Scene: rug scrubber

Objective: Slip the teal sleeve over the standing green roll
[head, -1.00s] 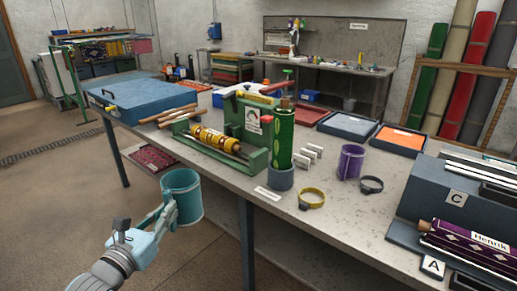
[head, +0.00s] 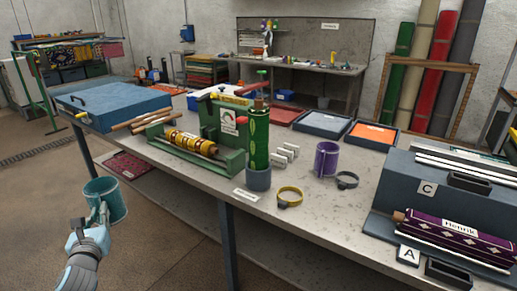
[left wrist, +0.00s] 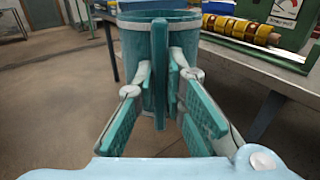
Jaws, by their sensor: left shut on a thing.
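The teal sleeve (head: 106,201) is an open cylinder held upright in my left gripper (head: 98,220), in front of the table and off to the left. The green roll (head: 259,141) stands upright in a grey round holder (head: 258,178) near the table's front edge. The sleeve is well apart from the roll, to its left and lower in the picture. My right gripper is not in view.
A green machine with yellow rollers (head: 188,143) stands left of the roll. A yellow ring clamp (head: 290,196), white clips (head: 286,153) and a purple sleeve (head: 326,159) lie to its right. The table's front edge (head: 228,196) lies between sleeve and roll.

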